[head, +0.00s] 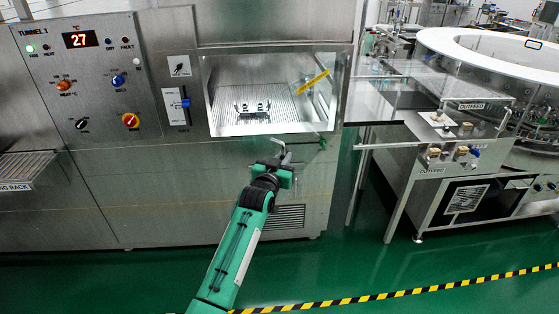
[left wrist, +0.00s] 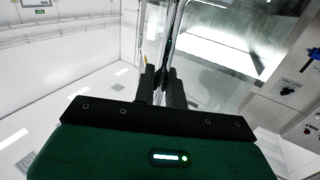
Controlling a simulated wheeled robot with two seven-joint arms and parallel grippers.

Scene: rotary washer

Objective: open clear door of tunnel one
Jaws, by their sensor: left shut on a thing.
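The tunnel one machine has a lit opening (head: 225,105) with a wire rack inside. A clear door panel with a yellow strip (head: 312,82) shows at the right part of the opening; it looks angled outward, but its outline is hard to make out. My left gripper (head: 280,153) is in front of the machine, just below the opening's lower edge. In the left wrist view its fingers (left wrist: 162,82) are shut on a thin upright bar or edge (left wrist: 173,38), which appears to belong to the clear door. The lit interior (left wrist: 220,50) lies to its right. My right gripper is out of view.
A control panel (head: 85,75) with knobs and a red 27 display is left of the opening. A blue lever (head: 185,103) sits beside it. An outfeed table (head: 400,115) and a round white ring (head: 490,50) stand at right. Green floor is clear in front.

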